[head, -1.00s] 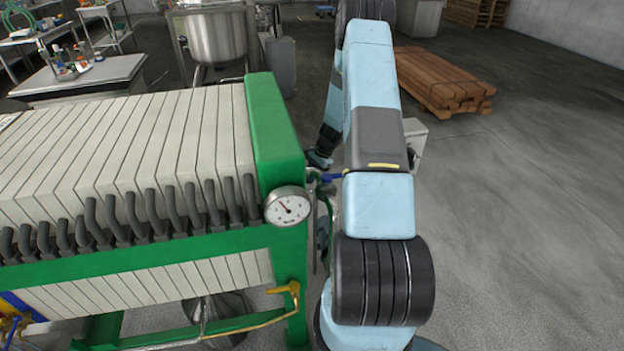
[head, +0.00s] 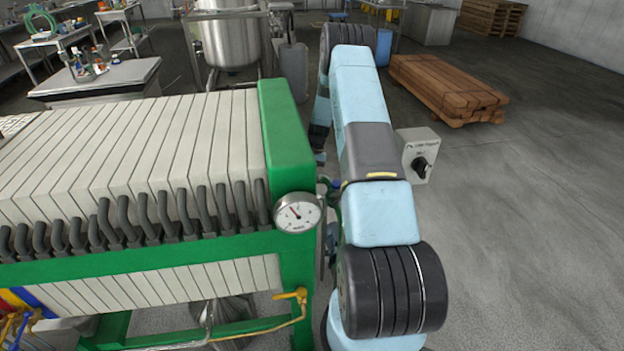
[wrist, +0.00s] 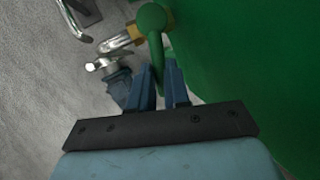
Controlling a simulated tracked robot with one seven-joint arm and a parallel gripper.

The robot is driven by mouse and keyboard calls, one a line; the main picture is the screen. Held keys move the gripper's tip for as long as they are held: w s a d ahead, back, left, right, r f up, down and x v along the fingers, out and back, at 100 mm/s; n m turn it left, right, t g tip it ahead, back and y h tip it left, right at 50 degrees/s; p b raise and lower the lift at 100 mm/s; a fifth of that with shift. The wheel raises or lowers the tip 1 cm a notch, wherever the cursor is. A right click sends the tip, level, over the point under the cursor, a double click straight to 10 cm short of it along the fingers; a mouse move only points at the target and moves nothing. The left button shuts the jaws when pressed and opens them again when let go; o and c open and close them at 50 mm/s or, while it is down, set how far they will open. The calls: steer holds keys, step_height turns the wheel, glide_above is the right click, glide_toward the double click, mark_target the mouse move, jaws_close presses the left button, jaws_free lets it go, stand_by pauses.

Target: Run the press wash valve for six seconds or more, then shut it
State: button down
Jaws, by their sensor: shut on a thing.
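In the wrist view my gripper (wrist: 163,66) is shut on a green valve lever (wrist: 154,42). The lever's rounded head sits by a brass fitting (wrist: 135,33) on a bent metal pipe. A second valve with a blue handle (wrist: 118,88) is just left of my fingers. The green press frame (wrist: 245,70) fills the right side. In the head view the filter press (head: 287,130) stands left of my arm, with a round gauge (head: 298,213) on its end. My arm hides most of the lever and gripper there.
A grey switch box (head: 417,155) with a black knob is right of my arm. A yellow-handled valve (head: 290,295) sits low on the press. Stacked timber (head: 447,88) lies behind right. A steel tank (head: 230,40) stands behind the press. The right floor is open.

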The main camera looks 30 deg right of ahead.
steer(key=shift+w+a+n, duration=0.25)
steer(key=shift+n, duration=0.35)
steer(key=shift+g, duration=0.3)
steer(key=c, duration=1.1)
jaws_free()
steer(key=shift+a, duration=0.1)
steer(key=v, duration=1.3)
steer(key=shift+r, duration=0.35)
steer(key=shift+w, duration=0.1)
steer(key=shift+c, duration=0.2)
